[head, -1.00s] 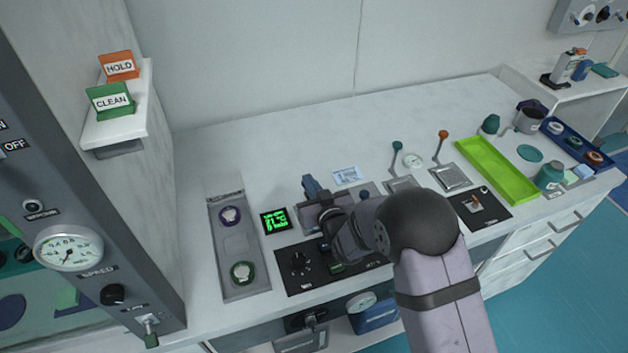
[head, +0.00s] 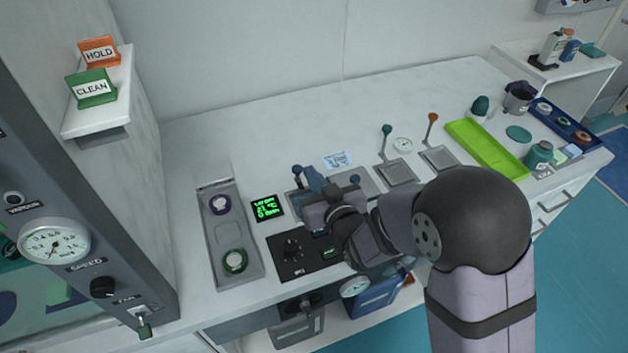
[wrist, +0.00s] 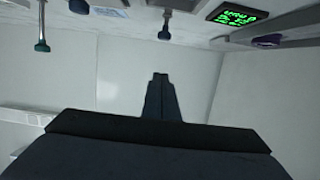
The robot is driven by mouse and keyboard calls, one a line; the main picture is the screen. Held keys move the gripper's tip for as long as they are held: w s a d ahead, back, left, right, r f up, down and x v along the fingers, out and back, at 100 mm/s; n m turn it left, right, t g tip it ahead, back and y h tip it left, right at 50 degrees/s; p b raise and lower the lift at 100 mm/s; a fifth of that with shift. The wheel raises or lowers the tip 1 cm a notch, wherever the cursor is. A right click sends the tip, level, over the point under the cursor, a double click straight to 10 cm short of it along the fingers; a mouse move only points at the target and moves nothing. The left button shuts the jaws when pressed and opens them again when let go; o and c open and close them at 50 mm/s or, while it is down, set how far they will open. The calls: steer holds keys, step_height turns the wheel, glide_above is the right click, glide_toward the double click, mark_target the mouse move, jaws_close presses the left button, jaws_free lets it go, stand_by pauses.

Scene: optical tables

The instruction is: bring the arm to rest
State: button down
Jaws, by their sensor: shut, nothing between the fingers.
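My gripper (head: 318,184) shows in the head view above the middle of the worktop, partly hidden by my own wrist. It points toward the back wall, near the grey plate with blue-tipped levers. In the wrist view my gripper (wrist: 160,78) has its fingers together, with nothing between them. The wrist view looks toward the pale wall, with the worktop at the top of the picture. My arm reaches in from the lower right of the head view.
A grey tray (head: 241,282) and a green-lit display (head: 266,208) lie left of my gripper. A knob panel (head: 284,268) is just below it. Levers (head: 387,140) stand to the right, before a lime tray (head: 484,150). The worktop's back strip (head: 270,130) is clear.

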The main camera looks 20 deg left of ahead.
steer(key=shift+s+d+r, duration=0.15)
steer(key=shift+s+d, duration=0.25)
steer(key=d+f+m+g+h, duration=0.1)
steer(key=d+f+h, duration=0.1)
steer(key=d, duration=0.5)
steer(key=d+f+m+g+h, duration=0.1)
steer(key=d+f+m+h, duration=0.1)
steer(key=d, duration=0.6)
steer(key=d+f+m+g+h, duration=0.1)
steer(key=d+f+h, duration=0.1)
steer(key=d+h, duration=0.2)
steer(key=shift+d+m, duration=0.3)
steer(key=shift+d, duration=1.4)
steer(key=s+d+m+g+h, duration=0.2)
steer(key=s+d+m+g, duration=0.2)
steer(key=s+d, duration=1)
steer(key=s+g+p, duration=0.1)
steer(key=s+g, duration=0.2)
steer(key=shift+s+d+g+h, duration=0.35)
steer(key=shift+g+h, duration=0.05)
